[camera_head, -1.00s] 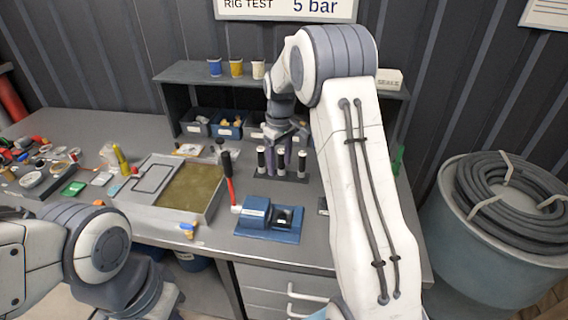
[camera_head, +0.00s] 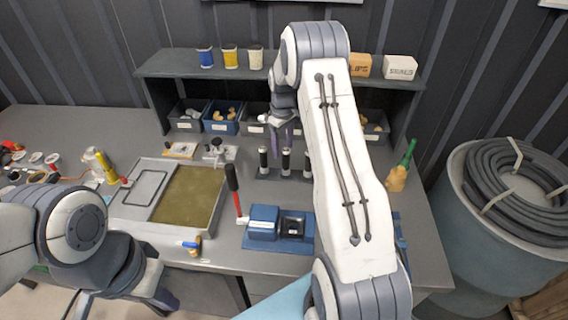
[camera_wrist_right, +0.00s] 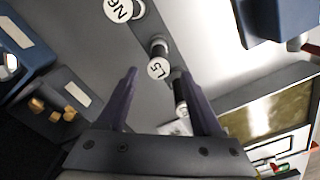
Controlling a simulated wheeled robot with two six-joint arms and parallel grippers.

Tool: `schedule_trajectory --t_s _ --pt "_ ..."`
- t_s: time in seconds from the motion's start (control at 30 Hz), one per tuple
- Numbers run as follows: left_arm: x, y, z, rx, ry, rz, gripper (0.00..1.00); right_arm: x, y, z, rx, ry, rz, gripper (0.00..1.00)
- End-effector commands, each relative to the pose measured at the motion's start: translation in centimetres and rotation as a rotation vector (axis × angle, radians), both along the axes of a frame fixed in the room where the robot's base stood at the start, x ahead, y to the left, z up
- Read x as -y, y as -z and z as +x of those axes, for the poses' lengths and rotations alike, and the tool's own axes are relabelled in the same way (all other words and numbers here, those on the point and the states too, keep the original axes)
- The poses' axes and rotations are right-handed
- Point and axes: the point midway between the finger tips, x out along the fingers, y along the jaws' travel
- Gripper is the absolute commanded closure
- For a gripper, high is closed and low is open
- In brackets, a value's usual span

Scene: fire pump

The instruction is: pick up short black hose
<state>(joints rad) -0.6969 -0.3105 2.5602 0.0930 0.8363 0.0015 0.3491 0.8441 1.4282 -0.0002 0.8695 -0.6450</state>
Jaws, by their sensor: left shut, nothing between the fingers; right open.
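Several short black hoses with white ends stand upright in a dark rack on the bench. The head view shows a left one (camera_head: 263,160), a middle one (camera_head: 286,162) and a right one (camera_head: 308,160). My open right gripper (camera_head: 287,126) is above and behind the rack, holding nothing. In the right wrist view, the hose end marked L5 (camera_wrist_right: 158,68) appears between the spread fingers (camera_wrist_right: 160,76), another marked N6 (camera_wrist_right: 120,10) lies beyond, and a third (camera_wrist_right: 181,95) is by the right finger. I cannot tell which is shortest. My left gripper (camera_head: 165,299) is shut and empty at the lower left.

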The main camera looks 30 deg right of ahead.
Motion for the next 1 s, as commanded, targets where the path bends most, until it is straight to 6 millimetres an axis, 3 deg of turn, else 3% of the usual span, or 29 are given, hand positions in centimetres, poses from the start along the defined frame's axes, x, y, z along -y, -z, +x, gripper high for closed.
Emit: schedule_trajectory --t_s 0.23,0.5,0.77,0.8,0.97,1.0 --pt "0.0 -1.4 0.0 0.0 -0.001 0.0 1.0 0.4 1.9 -0.6 -0.005 0.005 0.002 0.33" --pt "0.0 -3.1 0.0 0.0 -0.002 0.0 1.0 0.4 5.6 -0.9 -0.001 0.001 0.001 0.33" --pt "0.0 -3.0 0.0 0.0 -0.002 0.0 1.0 0.3 6.1 -0.7 0.001 0.0 -0.001 0.33" --pt "0.0 -3.0 0.0 0.0 -0.002 0.0 1.0 0.3 6.1 -0.7 0.001 0.0 0.0 0.41" --pt "0.0 -3.0 0.0 0.0 -0.002 0.0 1.0 0.3 6.1 -0.7 0.001 -0.001 0.0 1.0" --pt "0.0 -3.0 0.0 0.0 -0.001 0.0 1.0 0.3 6.1 -0.7 0.001 -0.001 0.0 1.0"
